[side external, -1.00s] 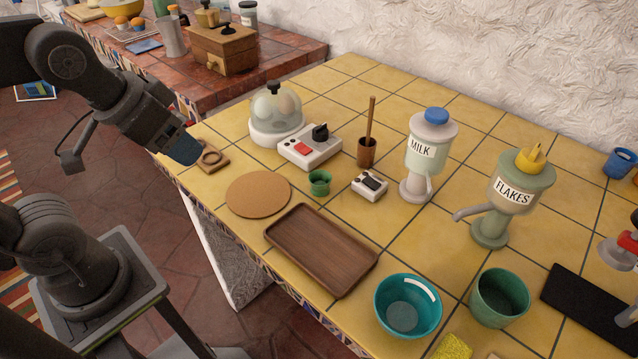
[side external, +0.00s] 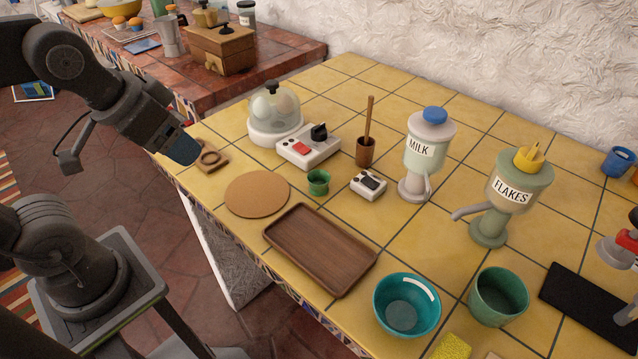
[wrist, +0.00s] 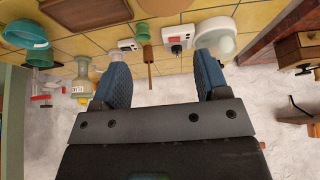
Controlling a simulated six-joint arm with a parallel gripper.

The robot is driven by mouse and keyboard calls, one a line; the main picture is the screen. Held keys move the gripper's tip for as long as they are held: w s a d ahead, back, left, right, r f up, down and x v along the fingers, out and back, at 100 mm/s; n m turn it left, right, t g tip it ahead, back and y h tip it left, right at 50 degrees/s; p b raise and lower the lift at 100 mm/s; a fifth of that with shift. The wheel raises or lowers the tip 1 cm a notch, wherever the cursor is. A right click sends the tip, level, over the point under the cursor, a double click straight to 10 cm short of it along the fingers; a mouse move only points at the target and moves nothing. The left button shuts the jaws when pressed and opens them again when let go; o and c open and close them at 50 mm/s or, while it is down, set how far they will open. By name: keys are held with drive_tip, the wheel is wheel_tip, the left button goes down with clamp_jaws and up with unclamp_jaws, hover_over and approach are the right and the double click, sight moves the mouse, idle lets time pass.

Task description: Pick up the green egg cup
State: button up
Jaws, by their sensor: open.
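The green egg cup (side external: 318,183) stands on the yellow tiled counter, right of the round cork mat and left of a small white device. It also shows in the wrist view (wrist: 142,32), beyond the fingertips and upper centre. My gripper (side external: 186,148) is at the counter's left edge in the side view, well apart from the egg cup. In the wrist view my gripper (wrist: 160,70) has its two blue fingers spread wide with nothing between them.
A cork mat (side external: 257,194) and wooden tray (side external: 318,250) lie near the egg cup. The egg cooker (side external: 275,118), white switch box (side external: 308,147), brown cup with a stick (side external: 366,150), small white device (side external: 368,185) and milk dispenser (side external: 424,155) stand around it.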

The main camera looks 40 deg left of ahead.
drive_tip(key=shift+o, duration=0.5)
drive_tip(key=n+g, duration=0.6)
drive_tip(key=n, duration=1.2)
hover_over(319, 180)
drive_tip(key=s, duration=0.1)
wheel_tip(319, 180, down, 6)
drive_tip(key=f, duration=0.8)
drive_tip(key=shift+s+d, duration=0.15)
drive_tip(key=shift+d, duration=0.05)
drive_tip(key=shift+d+f, duration=0.15)
drive_tip(key=shift+f, duration=1.25)
drive_tip(key=shift+d+f, duration=0.1)
drive_tip(key=shift+f, duration=1.25)
